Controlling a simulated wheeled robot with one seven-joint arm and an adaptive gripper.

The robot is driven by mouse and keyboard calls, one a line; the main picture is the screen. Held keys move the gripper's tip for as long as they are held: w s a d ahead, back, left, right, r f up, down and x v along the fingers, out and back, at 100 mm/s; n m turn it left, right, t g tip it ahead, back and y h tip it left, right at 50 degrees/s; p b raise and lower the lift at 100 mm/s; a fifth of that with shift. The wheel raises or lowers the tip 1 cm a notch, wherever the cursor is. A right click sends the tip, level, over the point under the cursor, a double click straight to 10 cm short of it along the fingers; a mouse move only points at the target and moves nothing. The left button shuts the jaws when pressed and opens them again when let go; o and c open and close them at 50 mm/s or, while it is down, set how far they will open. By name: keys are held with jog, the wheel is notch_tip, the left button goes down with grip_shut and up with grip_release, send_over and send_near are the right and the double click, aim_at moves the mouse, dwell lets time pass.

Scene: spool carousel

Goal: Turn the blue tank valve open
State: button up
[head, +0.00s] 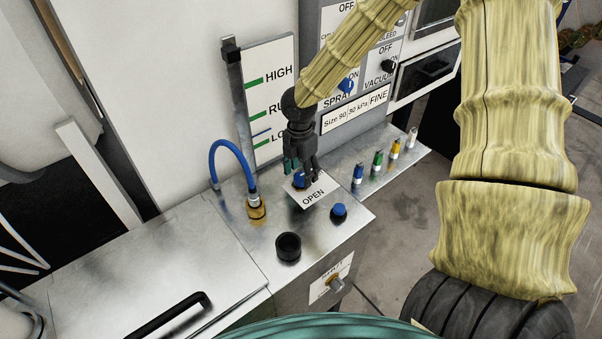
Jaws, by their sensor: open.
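A blue valve knob (299,180) shows in the head view on the metal bench top, just behind a white OPEN label (314,196). I take it for the blue tank valve. My gripper (301,172) points down right over this knob, with its dark fingers open on either side. The fingers hide much of the knob, and I cannot tell whether they touch it or how it is turned.
A brass fitting with a blue hose (256,207) stands left of the valve. A blue-topped black button (339,213) and a black cup (288,247) are in front. Several coloured small bottles (377,161) line the right. A labelled panel (355,110) rises behind.

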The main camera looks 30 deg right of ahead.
jog(key=shift+w+f, duration=0.25)
jog(key=shift+f, duration=0.6)
jog(key=shift+s, duration=0.15)
jog(key=shift+c, duration=0.8)
jog(key=c, duration=0.9)
